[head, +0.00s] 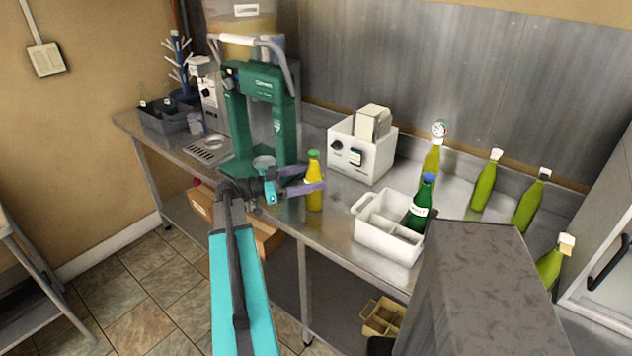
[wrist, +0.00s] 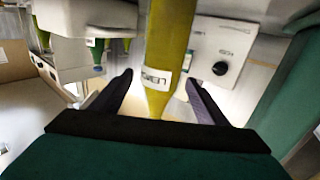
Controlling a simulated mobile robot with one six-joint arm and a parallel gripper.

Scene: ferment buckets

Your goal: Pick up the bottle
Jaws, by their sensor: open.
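A yellow bottle (head: 314,196) with a green cap stands upright near the front edge of the steel counter, to the right of the green press. My gripper (head: 312,179) reaches it from the left at its upper body. In the wrist view the bottle (wrist: 168,40), with a white label, is between the two spread fingers of my gripper (wrist: 158,82). Gaps show on both sides of the bottle, so the fingers look apart from it.
The green press (head: 235,120) stands close left of my gripper. A white box with knobs (head: 372,160) is behind the bottle. A white divided carrier (head: 385,242) holding a dark green bottle (head: 421,205) is to the right. Several yellow-green bottles (head: 484,187) stand farther right.

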